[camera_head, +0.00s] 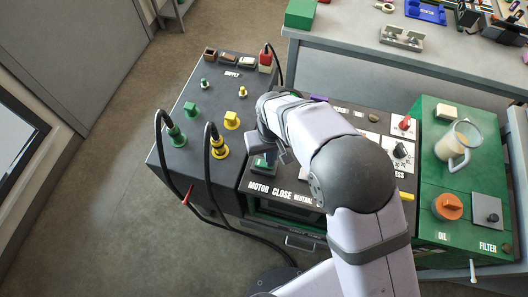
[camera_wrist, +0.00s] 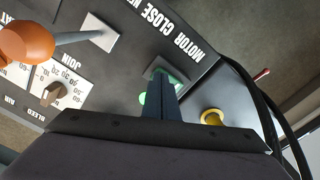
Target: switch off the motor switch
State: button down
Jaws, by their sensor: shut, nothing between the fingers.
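The motor switch (camera_wrist: 181,77) is a small green piece on the black panel near the word MOTOR. In the wrist view it is partly hidden by my fingertips. In the head view a green part (camera_head: 262,163) shows above the MOTOR lettering, just below my gripper (camera_head: 270,150). In the wrist view my gripper (camera_wrist: 163,82) is shut and empty, its fingertips over or against the switch; I cannot tell whether they touch. A green round spot (camera_wrist: 143,98) shows beside the fingers. I cannot tell which way the switch is tipped.
An orange-knobbed lever (camera_wrist: 28,42) rises from the panel near a dial (camera_wrist: 53,93). A yellow connector (camera_wrist: 212,117) and black hoses (camera_head: 207,160) lie on the other side. The green box with jug (camera_head: 453,146) and orange cap (camera_head: 448,206) stands right of my arm.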

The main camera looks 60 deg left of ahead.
jog(key=shift+f, duration=0.45)
jog(key=shift+r, duration=0.1)
jog(key=shift+r+p, duration=2.3)
jog(key=shift+r, duration=1.15)
jog(key=shift+a, duration=0.1)
jog(key=d+f, duration=0.1)
jog(key=d, duration=0.2)
jog(key=s+d+f+h, duration=0.1)
jog(key=d+f, duration=0.1)
jog(key=d, duration=0.2)
jog(key=d+f+h, duration=0.1)
jog(key=d, duration=0.2)
jog(key=shift+s+d+f+n, duration=0.2)
jog(key=shift+s+f+n, duration=0.05)
jog(key=shift+s+n, duration=0.15)
jog(key=w+d+r+m, duration=0.5)
jog(key=d, duration=0.7)
jog(key=w+d+r+m+y, duration=0.1)
jog(key=w+d+r+m, duration=0.4)
jog(key=d, duration=0.8)
jog(key=w+d+r+m+y, duration=0.1)
jog(key=w+d+r+m, duration=0.4)
jog(key=d, duration=0.8)
jog(key=shift+m, duration=0.4)
